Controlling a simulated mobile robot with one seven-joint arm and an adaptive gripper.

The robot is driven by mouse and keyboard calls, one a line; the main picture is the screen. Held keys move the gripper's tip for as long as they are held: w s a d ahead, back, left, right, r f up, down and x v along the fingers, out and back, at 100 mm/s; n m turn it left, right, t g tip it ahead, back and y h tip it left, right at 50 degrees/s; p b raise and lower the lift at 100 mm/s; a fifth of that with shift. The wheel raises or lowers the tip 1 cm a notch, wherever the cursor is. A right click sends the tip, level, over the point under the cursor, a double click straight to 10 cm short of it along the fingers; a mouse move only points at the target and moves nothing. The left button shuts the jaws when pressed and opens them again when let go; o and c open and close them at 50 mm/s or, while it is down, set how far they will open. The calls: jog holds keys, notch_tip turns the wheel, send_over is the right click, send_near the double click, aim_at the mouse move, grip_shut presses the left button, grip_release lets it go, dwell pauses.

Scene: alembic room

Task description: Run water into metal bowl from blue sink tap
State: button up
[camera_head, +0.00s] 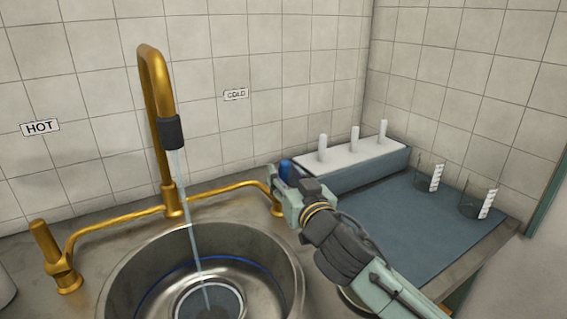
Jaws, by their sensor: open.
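Water (190,215) runs in a thin stream from the black nozzle (171,132) of the brass tap (153,85) into the steel sink (120,290). The stream lands in a round metal item (236,309) at the sink's bottom; I cannot tell whether it is the metal bowl or the drain. A thin blue ring runs around it. The blue tap handle (285,170) is at the right end of the brass pipe, under the COLD label. My gripper (278,185) is open at this handle and partly hides it; whether it touches is unclear.
A brass handle (45,240) stands at the left under the HOT label (40,127). At the right are a rack with white pegs (350,155), a blue-grey mat (430,230) and two glass beakers (426,175). Tiled walls close off the back and right.

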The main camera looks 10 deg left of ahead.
jog(key=shift+x, duration=1.15)
jog(key=shift+c, duration=0.4)
grip_shut()
jog(key=shift+r, duration=0.1)
